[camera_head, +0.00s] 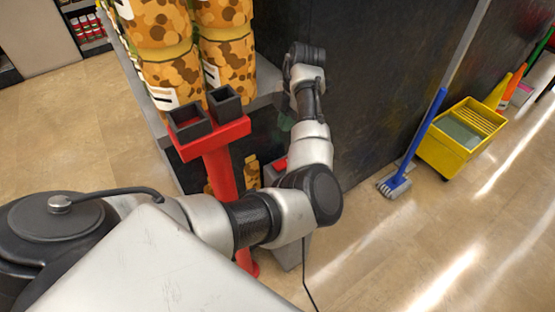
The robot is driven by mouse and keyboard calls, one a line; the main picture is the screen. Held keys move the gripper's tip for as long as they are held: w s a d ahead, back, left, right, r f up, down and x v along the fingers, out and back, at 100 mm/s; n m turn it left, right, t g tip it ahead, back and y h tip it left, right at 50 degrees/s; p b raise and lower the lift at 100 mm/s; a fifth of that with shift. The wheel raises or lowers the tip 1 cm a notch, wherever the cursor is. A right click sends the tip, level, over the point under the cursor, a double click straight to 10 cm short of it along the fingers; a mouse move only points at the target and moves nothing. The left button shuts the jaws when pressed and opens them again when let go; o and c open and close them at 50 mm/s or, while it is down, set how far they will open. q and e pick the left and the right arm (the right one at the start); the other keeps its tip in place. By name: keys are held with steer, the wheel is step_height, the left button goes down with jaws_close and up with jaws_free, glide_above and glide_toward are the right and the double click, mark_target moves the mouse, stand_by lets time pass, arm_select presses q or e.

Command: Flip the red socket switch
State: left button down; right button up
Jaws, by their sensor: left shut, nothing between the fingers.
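A small red part (281,164), possibly the red socket switch, shows beside my left forearm, on top of a grey box (291,252) low on the floor. My arm covers much of the box, and I cannot tell the switch's position. My left arm reaches in from the left, bends at the elbow and extends up the picture to the dark wall. My left gripper (286,121) shows only as a small dark-green piece beside the wrist, shut and empty, above the red part in the picture. I cannot tell whether it touches anything. My right gripper is not in view.
A red post (218,165) with two dark square cups stands left of my forearm. Large patterned cans (172,85) stand on a shelf behind it. A blue-handled mop (424,135) and a yellow bucket (462,135) are at right. A cable runs along the floor, mostly clear at right.

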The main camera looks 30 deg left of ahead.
mark_target(283, 164)
arm_select(q)
steer(key=x, duration=0.4)
steer(key=b+x, duration=0.1)
steer(key=x, duration=0.3)
steer(key=w+b+x, duration=0.1)
steer(key=x, duration=0.4)
steer(key=shift+d+f, duration=0.1)
steer(key=shift+f, duration=0.35)
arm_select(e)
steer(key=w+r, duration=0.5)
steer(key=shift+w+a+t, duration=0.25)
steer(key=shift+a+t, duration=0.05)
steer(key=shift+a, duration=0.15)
